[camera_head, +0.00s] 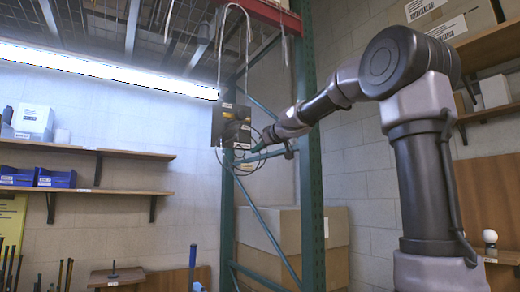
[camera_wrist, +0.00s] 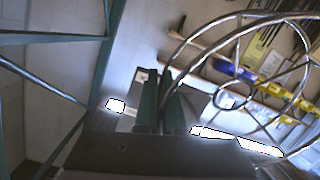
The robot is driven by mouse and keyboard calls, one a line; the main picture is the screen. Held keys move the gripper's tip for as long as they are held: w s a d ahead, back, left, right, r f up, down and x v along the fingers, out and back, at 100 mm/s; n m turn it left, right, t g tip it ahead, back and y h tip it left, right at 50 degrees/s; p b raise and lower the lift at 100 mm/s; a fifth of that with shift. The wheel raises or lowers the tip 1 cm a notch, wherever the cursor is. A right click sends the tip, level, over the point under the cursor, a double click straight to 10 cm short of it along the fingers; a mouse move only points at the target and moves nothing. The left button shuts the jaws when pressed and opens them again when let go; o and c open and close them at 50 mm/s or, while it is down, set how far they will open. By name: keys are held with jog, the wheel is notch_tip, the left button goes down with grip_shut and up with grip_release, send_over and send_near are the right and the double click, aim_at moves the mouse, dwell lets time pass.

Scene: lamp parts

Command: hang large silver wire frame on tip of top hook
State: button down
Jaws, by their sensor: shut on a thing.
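The large silver wire frame (camera_wrist: 240,60) is several curved rings joined together, filling the upper right of the wrist view. In the head view its thin loops (camera_head: 245,165) hang below and left of my gripper (camera_head: 264,142), beside a dark box-like unit. My gripper (camera_wrist: 166,105) is shut on the frame's outer wire, which rises from between the fingers. Thin pale bent rods or cords (camera_head: 221,55) hang above the dark unit in the head view. I cannot tell which of them is the top hook, and its tip is not clear.
A green steel rack post (camera_head: 311,160) stands right behind my gripper, with diagonal braces (camera_head: 265,225). Cardboard boxes (camera_head: 290,235) sit inside the rack. A wooden shelf (camera_head: 90,150) with blue bins is at left. A bright tube light (camera_head: 110,70) crosses the upper left.

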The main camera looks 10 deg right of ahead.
jog(key=x, duration=0.6)
jog(key=shift+w+f, duration=0.25)
jog(key=shift+w, duration=0.05)
dwell(0.5)
jog(key=shift+a+f, duration=0.1)
jog(key=shift+a, duration=0.05)
dwell(0.4)
jog(key=c, duration=1)
grip_release()
jog(key=shift+o, duration=0.3)
jog(key=v, duration=0.9)
jog(key=shift+s, duration=0.15)
jog(key=shift+s+d, duration=0.3)
jog(key=shift+s, duration=0.35)
